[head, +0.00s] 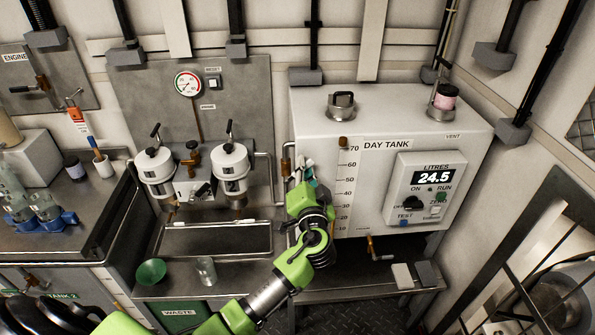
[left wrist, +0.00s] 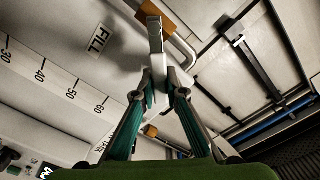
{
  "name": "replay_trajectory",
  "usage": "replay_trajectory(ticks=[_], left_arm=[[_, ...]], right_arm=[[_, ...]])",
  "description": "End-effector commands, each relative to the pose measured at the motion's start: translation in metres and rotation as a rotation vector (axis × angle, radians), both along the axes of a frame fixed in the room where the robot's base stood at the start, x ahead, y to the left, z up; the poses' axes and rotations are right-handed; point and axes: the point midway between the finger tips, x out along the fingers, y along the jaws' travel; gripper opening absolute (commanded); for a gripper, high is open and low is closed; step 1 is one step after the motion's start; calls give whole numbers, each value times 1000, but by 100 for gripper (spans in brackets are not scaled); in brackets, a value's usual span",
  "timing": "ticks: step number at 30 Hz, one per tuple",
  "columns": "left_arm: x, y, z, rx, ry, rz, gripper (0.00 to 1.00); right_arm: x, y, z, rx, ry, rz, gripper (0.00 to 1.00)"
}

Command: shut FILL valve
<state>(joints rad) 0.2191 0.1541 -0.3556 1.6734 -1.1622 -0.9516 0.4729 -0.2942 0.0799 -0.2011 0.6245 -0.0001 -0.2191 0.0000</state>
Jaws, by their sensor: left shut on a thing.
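The day tank (head: 375,115) is a white box with a level scale and a display reading 24.5. The FILL valve (left wrist: 158,12) has a brass body on a bent pipe, beside the FILL label (left wrist: 98,38) in the left wrist view. Its pale lever (left wrist: 157,42) reaches down between my fingertips. My left gripper (left wrist: 160,82) is shut on this lever. In the head view my left gripper (head: 305,178) is at the tank's left front edge, and the arm hides part of the valve area. My right gripper is not in view.
Two white filter housings (head: 231,168) stand left of the valve, above a drip tray (head: 215,238). A green bowl (head: 150,272) and a glass (head: 206,270) stand in front. A brass drain tap (head: 375,248) hangs under the tank.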

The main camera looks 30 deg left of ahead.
Motion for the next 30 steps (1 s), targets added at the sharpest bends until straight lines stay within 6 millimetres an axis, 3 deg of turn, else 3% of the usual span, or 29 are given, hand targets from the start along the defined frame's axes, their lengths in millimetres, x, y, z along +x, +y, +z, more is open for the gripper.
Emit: replay_trajectory(ticks=[18, 30], left_arm=[[10, -16, -34, 487, 299, 0, 0], [10, -17, -49, 687, 422, -1, 0]], right_arm=[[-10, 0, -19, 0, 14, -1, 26], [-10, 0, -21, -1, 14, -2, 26]])
